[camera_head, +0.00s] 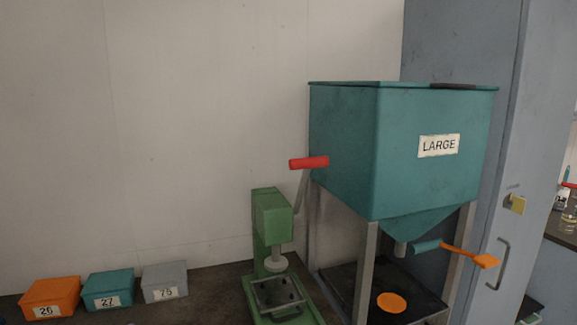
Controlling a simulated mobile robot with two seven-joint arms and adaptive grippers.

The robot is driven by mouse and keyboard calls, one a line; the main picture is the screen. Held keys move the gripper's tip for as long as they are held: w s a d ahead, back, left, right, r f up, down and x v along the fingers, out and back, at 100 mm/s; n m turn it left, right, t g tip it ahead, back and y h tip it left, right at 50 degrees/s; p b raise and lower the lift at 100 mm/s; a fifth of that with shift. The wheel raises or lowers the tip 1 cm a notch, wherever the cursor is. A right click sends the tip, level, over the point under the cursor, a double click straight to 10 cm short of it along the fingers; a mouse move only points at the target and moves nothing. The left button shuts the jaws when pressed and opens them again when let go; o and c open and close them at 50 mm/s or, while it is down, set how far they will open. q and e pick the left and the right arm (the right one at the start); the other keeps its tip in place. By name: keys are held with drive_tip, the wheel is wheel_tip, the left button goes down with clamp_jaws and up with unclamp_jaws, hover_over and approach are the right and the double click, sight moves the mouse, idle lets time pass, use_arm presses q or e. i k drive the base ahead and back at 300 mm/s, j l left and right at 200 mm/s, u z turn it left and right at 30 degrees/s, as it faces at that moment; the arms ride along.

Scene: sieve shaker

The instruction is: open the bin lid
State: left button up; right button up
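The teal bin (345,140) with a "LARGE" label stands on metal legs at the right of the dark counter. Its flat lid (385,84) lies across the top and looks shut. A darker strip (455,86) shows on the lid at the right. Neither of my grippers shows in the head view.
A green press (271,218) with a red-handled lever (309,163) stands left of the bin. An orange lever (470,255) sticks out below the bin's funnel, above an orange disc (391,303). Small boxes, orange (50,293), teal (107,285) and grey (164,277), sit at left. A blue-grey cabinet (520,150) flanks the bin.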

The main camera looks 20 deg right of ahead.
sight(380, 83)
drive_tip(key=z, duration=1.3)
